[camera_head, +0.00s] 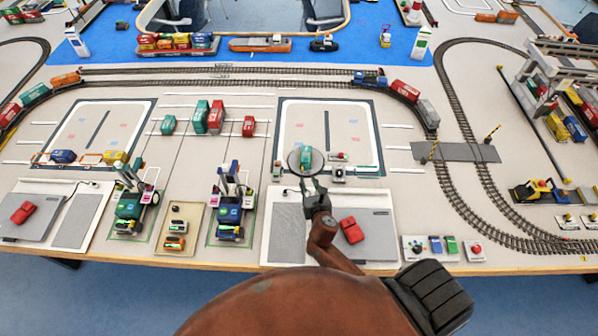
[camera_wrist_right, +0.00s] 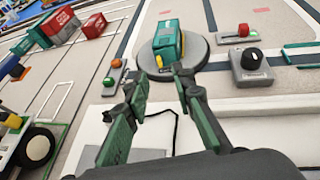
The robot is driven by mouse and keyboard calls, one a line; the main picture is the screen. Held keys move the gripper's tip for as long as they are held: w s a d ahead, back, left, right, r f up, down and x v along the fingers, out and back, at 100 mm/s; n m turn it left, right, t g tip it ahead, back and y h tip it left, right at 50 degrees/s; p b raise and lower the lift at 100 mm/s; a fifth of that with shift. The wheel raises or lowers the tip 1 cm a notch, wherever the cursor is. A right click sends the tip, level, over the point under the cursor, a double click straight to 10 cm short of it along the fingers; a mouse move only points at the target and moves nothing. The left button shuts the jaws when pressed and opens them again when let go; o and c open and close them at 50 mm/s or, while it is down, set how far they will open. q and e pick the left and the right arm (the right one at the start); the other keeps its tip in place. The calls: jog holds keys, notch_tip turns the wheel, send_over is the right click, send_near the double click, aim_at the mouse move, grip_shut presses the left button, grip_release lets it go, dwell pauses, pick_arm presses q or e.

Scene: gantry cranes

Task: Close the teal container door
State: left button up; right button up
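A small teal container (camera_head: 306,157) sits on a round grey turntable (camera_head: 293,165) at the middle of the layout. In the right wrist view the teal container (camera_wrist_right: 165,32) shows at the top centre on the turntable (camera_wrist_right: 201,53), with yellow at its right side. I cannot tell clearly which part is its door or how far it stands open. My right gripper (camera_head: 313,182) is just in front of the turntable in the head view. In the wrist view the right gripper (camera_wrist_right: 158,88) has its fingers apart with nothing between them, short of the container. My left gripper is not in view.
A black-knobbed control box (camera_wrist_right: 250,66) stands right of the turntable, and a small box with orange and green buttons (camera_wrist_right: 115,73) stands left. Red and teal containers (camera_head: 208,117) stand further back left.

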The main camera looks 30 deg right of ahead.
aim_at(306, 169)
jog(key=shift+w+d+f+b, duration=0.1)
jog(key=shift+w+f+b, duration=0.35)
jog(key=shift+f, duration=0.4)
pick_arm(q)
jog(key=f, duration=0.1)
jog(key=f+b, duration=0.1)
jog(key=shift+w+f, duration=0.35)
pick_arm(e)
jog(key=x, duration=0.7)
jog(key=shift+w, duration=0.35)
jog(key=shift+c, duration=0.2)
grip_shut()
